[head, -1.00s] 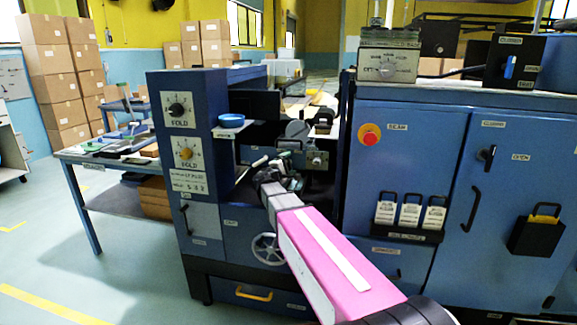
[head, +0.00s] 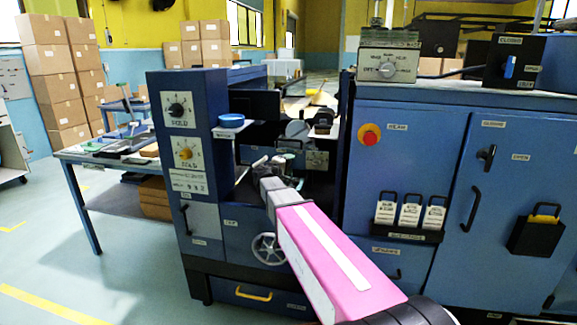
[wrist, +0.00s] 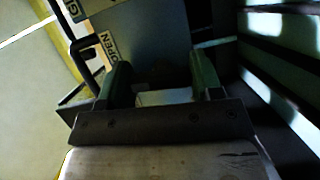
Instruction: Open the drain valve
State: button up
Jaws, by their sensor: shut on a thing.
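My gripper (wrist: 160,90) reaches into the dark recess of the blue machine. In the wrist view its two green-padded fingers stand on either side of a pale piece (wrist: 165,97) and are shut on it. I cannot tell for sure whether this piece is the drain valve's handle; most of it is hidden by the fingers. An OPEN label (wrist: 106,45) shows just beyond the left finger, with a bent black bar (wrist: 83,50) beside it. In the head view my gripper (head: 283,163) is small and dark, and what it holds cannot be made out.
The blue cabinet (head: 403,170) stands close on the right of the recess. The folding unit's panel (head: 183,130) with its knobs is on the left, with a blue dish (head: 231,121) nearby.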

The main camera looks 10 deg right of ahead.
jog(key=m+y, duration=0.1)
jog(key=m, duration=0.2)
jog(key=shift+m+g+y, duration=0.3)
jog(key=shift+m+y, duration=0.7)
jog(key=shift+m, duration=0.5)
jog(key=o, duration=0.9)
jog(key=v, duration=1)
jog(key=shift+s+a+r, duration=0.2)
jog(key=shift+s+a, duration=0.05)
jog(key=shift+a, duration=0.05)
jog(key=shift+s+a, duration=0.1)
